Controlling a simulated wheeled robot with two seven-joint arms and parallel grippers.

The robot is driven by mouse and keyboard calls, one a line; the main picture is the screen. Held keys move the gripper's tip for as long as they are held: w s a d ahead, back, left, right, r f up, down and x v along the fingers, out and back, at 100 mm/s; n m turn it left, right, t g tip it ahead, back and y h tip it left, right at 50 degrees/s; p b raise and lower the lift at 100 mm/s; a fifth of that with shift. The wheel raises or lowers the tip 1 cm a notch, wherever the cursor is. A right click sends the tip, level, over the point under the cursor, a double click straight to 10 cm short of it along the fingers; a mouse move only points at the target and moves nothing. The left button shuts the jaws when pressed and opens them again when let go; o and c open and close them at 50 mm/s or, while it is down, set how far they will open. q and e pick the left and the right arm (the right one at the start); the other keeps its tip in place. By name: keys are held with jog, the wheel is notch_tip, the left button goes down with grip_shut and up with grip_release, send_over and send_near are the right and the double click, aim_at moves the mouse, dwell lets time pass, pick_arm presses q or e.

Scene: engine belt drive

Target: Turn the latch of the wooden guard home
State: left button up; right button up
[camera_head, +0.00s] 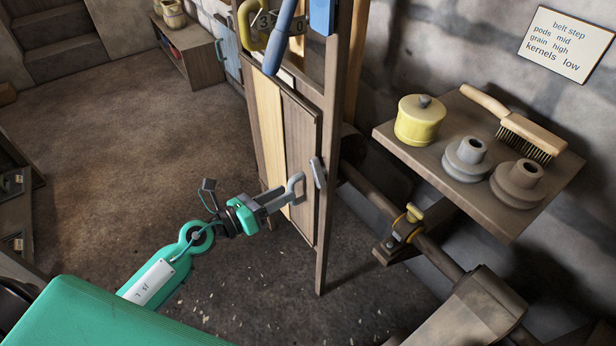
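The wooden guard (300,140) stands upright as a plank panel, with a dark frame and one pale board, against a tall post. A grey bent handle (297,187) is on its face. A small grey latch plate (318,172) sits at the post edge, to the right of the handle, standing roughly upright. My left gripper (277,201) reaches in from the lower left with its fingers close to the handle. I cannot tell whether the fingers touch it or grip it. My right gripper is out of view.
Below runs a shaft with a yellow-topped bearing (404,229). A sign (566,44) hangs behind. Floor at left is clear.

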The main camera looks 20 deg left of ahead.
aim_at(315, 178)
pick_arm(q)
jog(key=p+x, duration=0.1)
jog(key=x, duration=0.7)
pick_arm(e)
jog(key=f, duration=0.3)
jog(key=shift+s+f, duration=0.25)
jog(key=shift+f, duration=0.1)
pick_arm(q)
grip_shut()
